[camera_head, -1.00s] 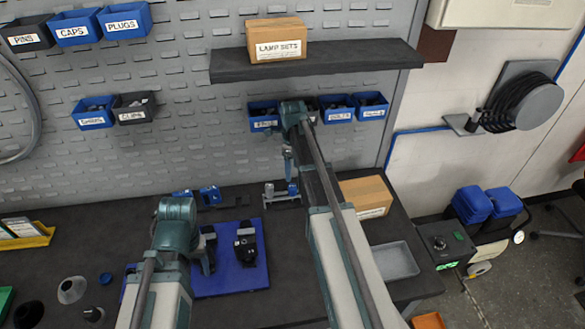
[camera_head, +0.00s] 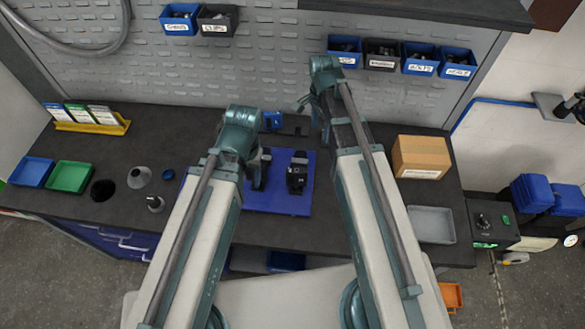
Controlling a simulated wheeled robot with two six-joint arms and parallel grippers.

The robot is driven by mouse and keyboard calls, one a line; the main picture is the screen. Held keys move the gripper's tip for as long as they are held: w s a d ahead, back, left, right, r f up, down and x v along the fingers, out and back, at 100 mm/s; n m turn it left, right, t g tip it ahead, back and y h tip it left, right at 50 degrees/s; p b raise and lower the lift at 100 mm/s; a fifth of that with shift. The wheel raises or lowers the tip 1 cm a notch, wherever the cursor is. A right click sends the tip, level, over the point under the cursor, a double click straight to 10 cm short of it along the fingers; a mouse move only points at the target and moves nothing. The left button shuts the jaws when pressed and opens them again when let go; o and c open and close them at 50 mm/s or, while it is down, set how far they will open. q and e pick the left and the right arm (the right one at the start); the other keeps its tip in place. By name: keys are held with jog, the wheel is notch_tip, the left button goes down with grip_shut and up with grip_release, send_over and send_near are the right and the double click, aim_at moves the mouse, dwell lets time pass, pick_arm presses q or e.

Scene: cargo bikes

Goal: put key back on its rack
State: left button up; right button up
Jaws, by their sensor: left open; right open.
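I cannot make out a key or a key rack for certain. A black device (camera_head: 297,174) stands on the blue mat (camera_head: 284,205) on the workbench. My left gripper (camera_head: 261,172) hangs dark over the mat's left part, just left of the device; its jaws are small and partly hidden by my arm. My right gripper (camera_head: 304,104) is beyond the mat, near the back of the bench, mostly hidden by its arm. I see nothing held in either. A small blue item (camera_head: 272,120) with a dark bar lies behind the mat.
A cardboard box (camera_head: 421,157) and a grey tray (camera_head: 431,224) are on the right. Green (camera_head: 69,177) and blue (camera_head: 33,171) trays, a yellow card holder (camera_head: 92,126) and a grey funnel (camera_head: 139,177) are on the left. Part bins (camera_head: 419,60) hang behind.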

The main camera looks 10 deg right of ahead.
jog(key=s+a+n, duration=1.1)
jog(key=s+n, duration=0.3)
jog(key=n, duration=0.3)
jog(key=shift+s+n+h, duration=0.15)
jog(key=shift+n+h, duration=0.15)
jog(key=shift+a, duration=0.1)
